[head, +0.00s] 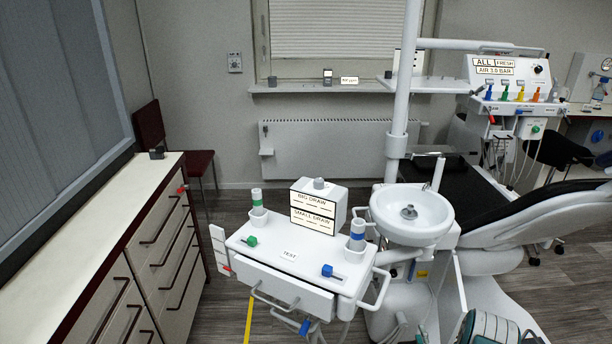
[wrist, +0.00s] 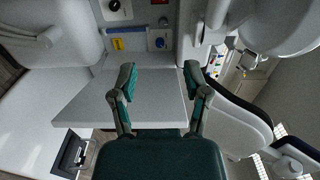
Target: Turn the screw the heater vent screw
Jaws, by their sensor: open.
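The heater is a white ribbed radiator (head: 325,150) under the window at the back in the head view. A small white fitting (head: 266,151) sits at its left end; I cannot tell whether it is the vent screw. My gripper (wrist: 160,80) is open and empty in the wrist view, with its two green-grey fingers spread before a pale panel (wrist: 145,100). Neither radiator nor fitting can be made out in the wrist view. Green parts of my arm show at the bottom right of the head view.
A dental tray unit (head: 285,262) with labelled box and knobs stands centre front. A white basin (head: 411,214) and the chair (head: 540,205) are to the right, a drawer cabinet (head: 130,240) left. In the wrist view, a blue knob (wrist: 160,43) sits beyond the fingers.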

